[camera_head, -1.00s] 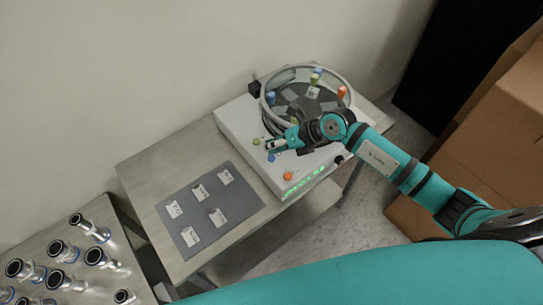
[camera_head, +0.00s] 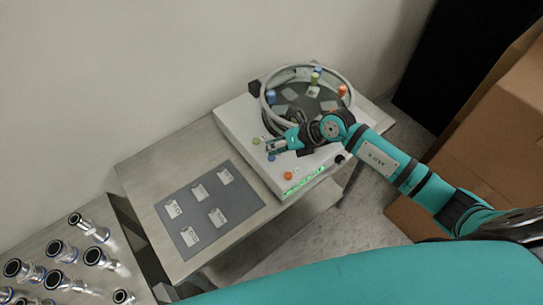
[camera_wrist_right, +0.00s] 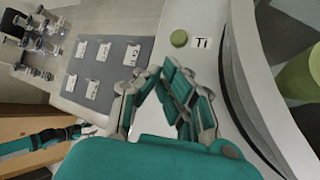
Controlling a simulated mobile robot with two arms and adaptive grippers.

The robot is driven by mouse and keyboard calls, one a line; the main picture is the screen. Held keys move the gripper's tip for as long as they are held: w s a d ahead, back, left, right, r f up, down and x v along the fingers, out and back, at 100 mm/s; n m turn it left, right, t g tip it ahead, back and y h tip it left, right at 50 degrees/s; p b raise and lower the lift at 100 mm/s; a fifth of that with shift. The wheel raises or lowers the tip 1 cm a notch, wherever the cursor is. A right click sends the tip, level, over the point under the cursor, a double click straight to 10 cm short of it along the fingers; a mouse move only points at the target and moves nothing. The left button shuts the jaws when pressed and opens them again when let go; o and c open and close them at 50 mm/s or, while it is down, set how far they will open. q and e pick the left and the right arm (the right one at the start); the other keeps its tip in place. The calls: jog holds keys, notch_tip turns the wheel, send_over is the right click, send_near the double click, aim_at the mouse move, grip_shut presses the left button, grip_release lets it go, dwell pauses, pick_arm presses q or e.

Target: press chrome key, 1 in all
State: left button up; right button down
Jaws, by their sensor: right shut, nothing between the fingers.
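The white machine (camera_head: 233,118) carries small round coloured keys on its top: a green key (camera_head: 256,141), a blue key (camera_head: 271,157) and an orange key (camera_head: 288,176). In the right wrist view the green key (camera_wrist_right: 179,38) has a "Ti" label (camera_wrist_right: 201,43) beside it. I cannot read a chrome label; the labels of the blue and orange keys are hidden or too small. My right gripper (camera_head: 269,147) is shut and empty, close over the panel near the green and blue keys. Contact with a key cannot be told.
A round glass-walled chamber (camera_head: 349,75) with coloured pieces stands on the machine behind my right gripper. A green display (camera_head: 304,182) is on its front. A grey mat (camera_head: 181,192) with labelled samples lies left. Metal fittings (camera_head: 97,257) stand lower left; cardboard boxes (camera_head: 490,130) stand right.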

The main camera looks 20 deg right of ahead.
jog(key=shift+f+b, duration=0.4)
jog(key=shift+f, duration=0.15)
dwell(0.6)
dwell(0.4)
jog(key=shift+r+p, duration=0.9)
jog(key=shift+r, duration=0.05)
notch_tip(320, 180, up, 5)
jog(key=p, duration=0.4)
jog(key=shift+r, duration=0.1)
jog(key=shift+a, duration=0.1)
dwell(0.3)
